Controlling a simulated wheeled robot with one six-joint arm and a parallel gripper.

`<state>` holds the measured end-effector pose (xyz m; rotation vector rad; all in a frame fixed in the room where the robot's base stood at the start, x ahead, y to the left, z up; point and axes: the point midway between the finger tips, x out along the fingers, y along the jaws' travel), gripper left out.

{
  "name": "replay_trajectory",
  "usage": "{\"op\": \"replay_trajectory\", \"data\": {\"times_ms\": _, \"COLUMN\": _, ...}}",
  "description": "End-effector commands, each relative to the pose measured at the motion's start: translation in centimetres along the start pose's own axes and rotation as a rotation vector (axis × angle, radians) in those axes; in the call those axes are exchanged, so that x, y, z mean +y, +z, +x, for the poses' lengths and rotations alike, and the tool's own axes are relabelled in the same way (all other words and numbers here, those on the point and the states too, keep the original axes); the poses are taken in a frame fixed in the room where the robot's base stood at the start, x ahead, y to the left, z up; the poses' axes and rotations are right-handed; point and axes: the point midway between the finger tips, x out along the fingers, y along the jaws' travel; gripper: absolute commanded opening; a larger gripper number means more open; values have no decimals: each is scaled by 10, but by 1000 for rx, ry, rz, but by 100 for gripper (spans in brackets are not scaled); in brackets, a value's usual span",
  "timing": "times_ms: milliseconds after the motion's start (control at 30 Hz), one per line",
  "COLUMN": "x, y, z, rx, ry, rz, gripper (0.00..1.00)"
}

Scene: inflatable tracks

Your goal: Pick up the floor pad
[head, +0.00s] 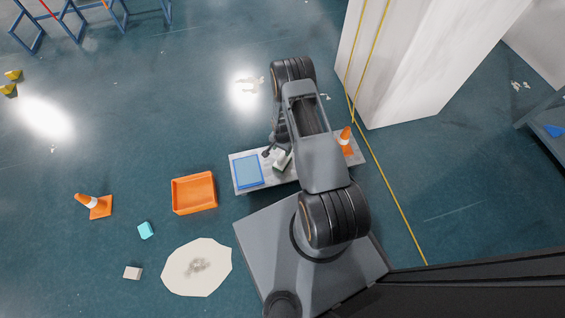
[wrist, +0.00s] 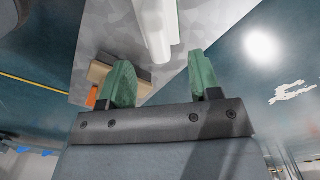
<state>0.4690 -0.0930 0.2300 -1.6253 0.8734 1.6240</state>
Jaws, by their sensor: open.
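My gripper (wrist: 160,66) has its two green fingers spread apart. A white, rounded, rod-like object (wrist: 154,28) shows beyond and between the fingertips; I cannot tell whether it touches them. A tan block (wrist: 98,72) lies behind the left finger, which partly covers it. In the head view my arm hides much of the grey bench (head: 240,188). A flat blue rectangular piece (head: 248,171) lies on its left end, and a small white-and-dark object (head: 282,160) is beside it. I cannot tell for certain which thing is the floor pad.
An orange cone (head: 345,141) stands at the bench's right end. On the floor to the left are an orange tray (head: 194,192), another cone (head: 95,205), a cyan block (head: 146,230), a pale block (head: 132,272) and a stained white patch (head: 190,285). A white pillar (head: 400,70) stands behind right.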

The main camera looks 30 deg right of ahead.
Motion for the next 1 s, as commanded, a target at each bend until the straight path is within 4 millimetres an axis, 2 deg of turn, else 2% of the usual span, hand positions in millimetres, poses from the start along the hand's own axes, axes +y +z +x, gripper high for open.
{"op": "replay_trajectory", "data": {"times_ms": 33, "x": 0, "y": 0, "z": 9, "rx": -1, "ry": 1, "rz": 0, "gripper": 57}}
{"op": "replay_trajectory", "data": {"times_ms": 100, "x": 0, "y": 0, "z": 14, "rx": -1, "ry": 1, "rz": -1, "gripper": 57}}
{"op": "replay_trajectory", "data": {"times_ms": 367, "x": 0, "y": 1, "z": 23, "rx": 0, "ry": 0, "rz": -1, "gripper": 57}}
{"op": "replay_trajectory", "data": {"times_ms": 733, "x": 3, "y": 4, "z": 68, "rx": 0, "ry": 0, "rz": -2, "gripper": 57}}
{"op": "replay_trajectory", "data": {"times_ms": 1000, "x": 3, "y": 4, "z": 70, "rx": 0, "ry": 0, "rz": -1, "gripper": 57}}
